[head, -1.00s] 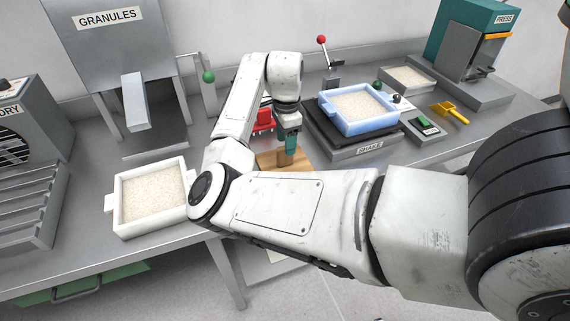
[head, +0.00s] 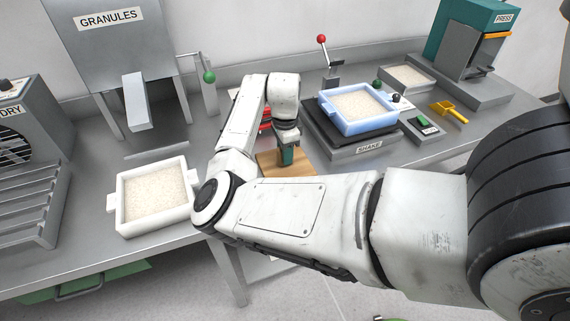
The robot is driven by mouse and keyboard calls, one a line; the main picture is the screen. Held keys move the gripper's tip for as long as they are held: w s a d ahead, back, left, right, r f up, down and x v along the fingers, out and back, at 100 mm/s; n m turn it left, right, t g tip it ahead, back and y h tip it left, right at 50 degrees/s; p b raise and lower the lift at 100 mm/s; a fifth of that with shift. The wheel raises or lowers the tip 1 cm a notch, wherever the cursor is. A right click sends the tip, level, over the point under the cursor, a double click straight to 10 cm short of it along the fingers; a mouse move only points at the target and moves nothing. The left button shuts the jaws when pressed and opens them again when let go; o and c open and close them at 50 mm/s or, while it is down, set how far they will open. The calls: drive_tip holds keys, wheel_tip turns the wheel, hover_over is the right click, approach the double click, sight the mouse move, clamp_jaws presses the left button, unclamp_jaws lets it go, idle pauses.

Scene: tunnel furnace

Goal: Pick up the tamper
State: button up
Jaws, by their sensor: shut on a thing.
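The tamper (head: 272,168) is a flat wooden block near the middle of the bench, in front of the red item. Its upright handle is hidden by my gripper. My gripper (head: 287,158) points down over the block, with its green fingers shut around the handle. The block appears to rest flat on the bench. I cannot see how deep the handle sits between the fingers.
A white tray of granules (head: 152,198) stands left of my arm. A blue tray (head: 352,127) sits on the shake plate (head: 345,150) to the right. A red item (head: 264,126) lies behind my gripper, partly hidden. The granules hopper (head: 113,55) stands at the back left.

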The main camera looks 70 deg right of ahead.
clamp_jaws()
idle(0.4)
drive_tip(key=shift+r, duration=0.5)
wheel_tip(320, 180, up, 2)
drive_tip(key=shift+r+b, duration=0.1)
drive_tip(key=shift+b, duration=0.55)
drive_tip(key=s+a+r, duration=0.9)
drive_tip(key=a+r, duration=0.1)
drive_tip(key=a, duration=0.1)
drive_tip(key=shift+d+f, duration=0.1)
